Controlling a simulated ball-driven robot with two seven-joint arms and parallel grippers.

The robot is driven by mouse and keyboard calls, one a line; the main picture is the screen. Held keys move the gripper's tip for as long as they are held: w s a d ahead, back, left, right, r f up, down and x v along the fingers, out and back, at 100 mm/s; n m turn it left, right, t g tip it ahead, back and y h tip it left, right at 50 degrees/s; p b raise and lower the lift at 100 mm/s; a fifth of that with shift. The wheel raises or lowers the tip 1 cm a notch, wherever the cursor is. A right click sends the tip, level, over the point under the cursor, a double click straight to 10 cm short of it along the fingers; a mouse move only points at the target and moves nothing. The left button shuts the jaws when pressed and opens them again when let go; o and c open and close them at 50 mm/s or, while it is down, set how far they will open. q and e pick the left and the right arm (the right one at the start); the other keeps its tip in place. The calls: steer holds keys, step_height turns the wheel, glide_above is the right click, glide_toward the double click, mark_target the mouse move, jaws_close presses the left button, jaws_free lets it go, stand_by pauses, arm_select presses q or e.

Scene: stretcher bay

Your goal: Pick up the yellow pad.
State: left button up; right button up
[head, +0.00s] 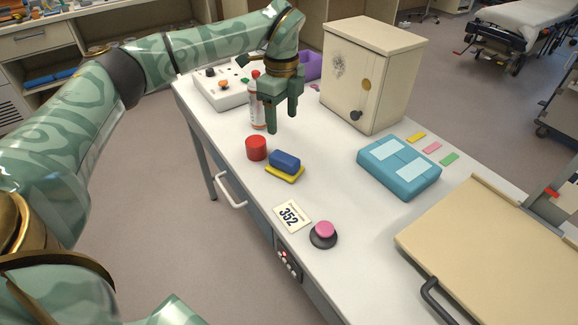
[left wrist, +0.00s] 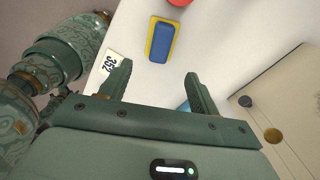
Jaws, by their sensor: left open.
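The yellow pad (head: 279,175) lies flat on the white table near its front edge. A blue block (head: 286,160) rests on top of it and hides most of it. My left gripper (head: 282,120) is open and empty, pointing down above the table, behind the pad and apart from it. In the left wrist view, the pad (left wrist: 151,39) shows as a yellow border around the blue block (left wrist: 162,42), beyond the open fingers (left wrist: 158,70). My right gripper is not in view.
A red cylinder (head: 256,148) stands left of the pad, with a white, red-topped bottle (head: 257,108) behind it. A cream cabinet (head: 365,80), a teal case (head: 375,181), a 352 card (head: 291,216) and a pink button (head: 324,229) are also on the table. The middle is clear.

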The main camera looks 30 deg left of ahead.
mark_target(285, 157)
arm_select(q)
step_height(285, 157, down, 9)
steer(key=shift+s+r+b, duration=0.1)
steer(key=shift+b, duration=1)
steer(key=f, duration=0.1)
steer(key=f+b, duration=0.1)
steer(key=f, duration=0.1)
steer(key=f+b, duration=0.1)
steer(key=f, duration=0.1)
steer(key=shift+w+d+f, duration=0.1)
steer(key=shift+w+f, duration=0.1)
steer(key=shift+w, duration=0.1)
steer(key=shift+r, duration=0.15)
steer(key=c, duration=0.7)
steer(key=shift+r, duration=0.1)
